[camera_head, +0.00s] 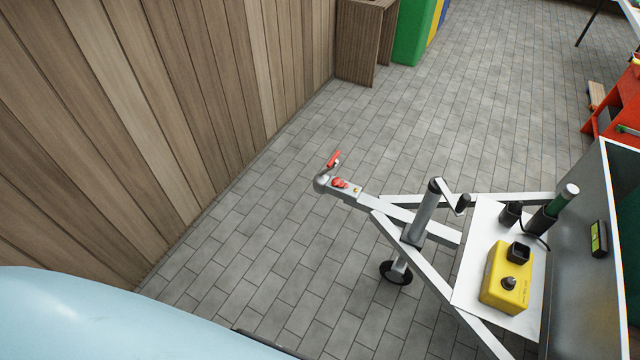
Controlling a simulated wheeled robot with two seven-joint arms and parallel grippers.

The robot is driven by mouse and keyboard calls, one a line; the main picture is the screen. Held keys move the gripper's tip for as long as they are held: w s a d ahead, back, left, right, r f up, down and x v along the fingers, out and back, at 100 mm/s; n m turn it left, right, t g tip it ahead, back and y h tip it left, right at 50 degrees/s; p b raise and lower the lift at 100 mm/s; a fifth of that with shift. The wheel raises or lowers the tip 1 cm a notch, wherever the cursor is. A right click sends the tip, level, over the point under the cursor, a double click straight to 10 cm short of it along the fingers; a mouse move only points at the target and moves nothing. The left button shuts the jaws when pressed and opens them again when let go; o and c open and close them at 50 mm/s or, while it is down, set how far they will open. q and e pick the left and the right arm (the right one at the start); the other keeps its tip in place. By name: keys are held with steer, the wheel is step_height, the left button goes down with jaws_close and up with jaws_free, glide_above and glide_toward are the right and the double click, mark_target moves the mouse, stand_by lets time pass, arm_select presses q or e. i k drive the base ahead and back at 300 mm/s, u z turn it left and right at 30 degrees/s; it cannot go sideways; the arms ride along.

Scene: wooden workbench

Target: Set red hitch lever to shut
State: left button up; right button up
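The red hitch lever (334,159) stands raised and tilted at the front end of the trailer's tow bar, above the grey coupling head (321,182). A second small red part (340,183) sits just behind it on the coupler. The metal A-frame drawbar (402,213) runs from the coupler back to the trailer body at the right. Neither of my grippers shows in the head view. The underside of the coupling is hidden.
A jockey wheel (396,273) stands under the drawbar. A yellow box (507,280) sits on the white plate before the trailer wall (590,250). A wooden wall (130,110) runs along the left. Paved floor (270,240) around the coupler is clear.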

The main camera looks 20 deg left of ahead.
mark_target(330, 165)
steer(key=z, duration=0.1)
steer(key=k, duration=0.5)
steer(key=u, duration=0.95)
steer(key=i, duration=1)
steer(key=z, duration=0.5)
steer(key=i, duration=0.7)
steer(key=z, duration=0.5)
